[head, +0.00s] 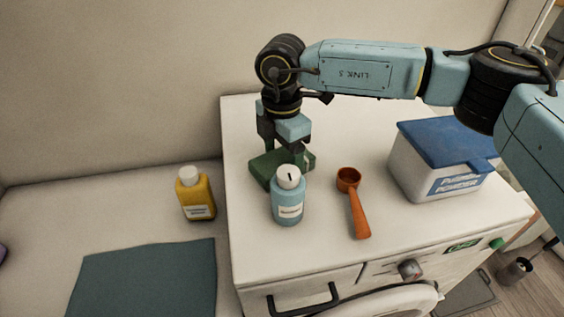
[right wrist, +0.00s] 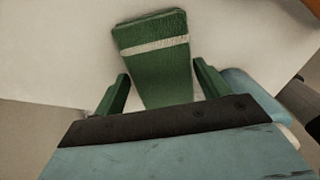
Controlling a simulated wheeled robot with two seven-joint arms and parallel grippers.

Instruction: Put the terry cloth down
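The terry cloth (head: 265,172) is a folded green block with a pale stripe. It lies on the white washing machine top (head: 330,258), behind the blue bottle. My right gripper (head: 286,152) points down over it. In the right wrist view, the cloth (right wrist: 152,42) extends between the two spread green fingers (right wrist: 160,70), with a narrow gap showing at the left finger. The gripper looks open around the cloth; contact at the right finger is hard to tell. My left gripper is out of view.
A blue bottle with a white cap (head: 288,203) stands just in front of the cloth. An orange scoop (head: 357,208) and a blue-lidded powder box (head: 440,172) are to the right. A yellow bottle (head: 195,200) and a teal mat (head: 145,280) are on the left counter.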

